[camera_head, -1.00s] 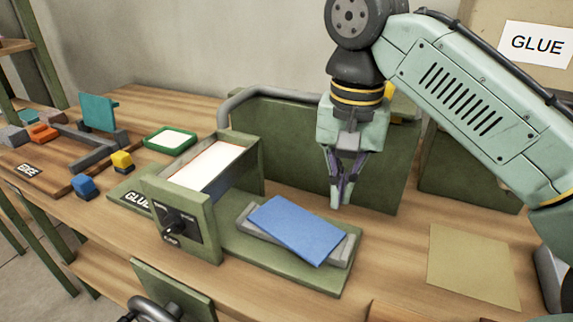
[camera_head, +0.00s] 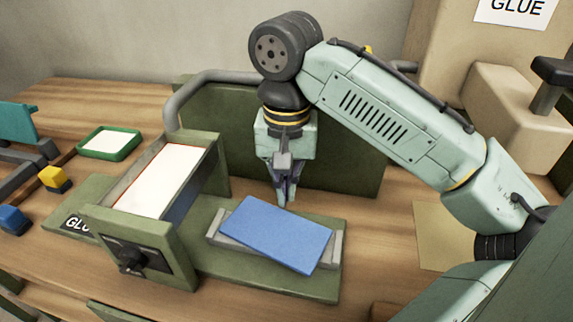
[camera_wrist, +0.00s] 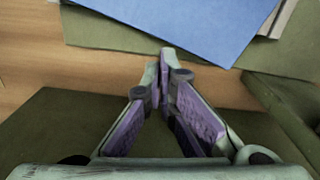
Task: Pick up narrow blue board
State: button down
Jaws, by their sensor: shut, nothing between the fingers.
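The blue board (camera_head: 276,233) lies slightly skewed on a grey holder (camera_head: 338,248) on the green base plate (camera_head: 200,257) of the glue station. One end of the board sticks out past the holder toward the front right. My gripper (camera_head: 286,203) points down just behind the board's far edge, above the table, with its fingers closed and empty. In the wrist view the fingertips of my gripper (camera_wrist: 165,52) meet just short of the blue board (camera_wrist: 190,18), apart from it or nearly so. The far part of the board is cut off there.
A green frame with a white pad (camera_head: 160,180) and a knobbed front panel (camera_head: 140,258) stands left of the board. A dark green panel (camera_head: 340,150) rises behind my gripper. Yellow (camera_head: 54,178) and blue (camera_head: 13,219) blocks sit at the left. A tan sheet (camera_head: 432,236) lies at the right.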

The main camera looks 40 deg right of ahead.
aim_at(275, 232)
jog(key=shift+f, duration=0.9)
jog(key=shift+a, duration=0.1)
jog(key=shift+s+a+p, duration=0.4)
jog(key=shift+s+a, duration=0.2)
jog(key=shift+s, duration=0.2)
jog(key=shift+r, duration=0.15)
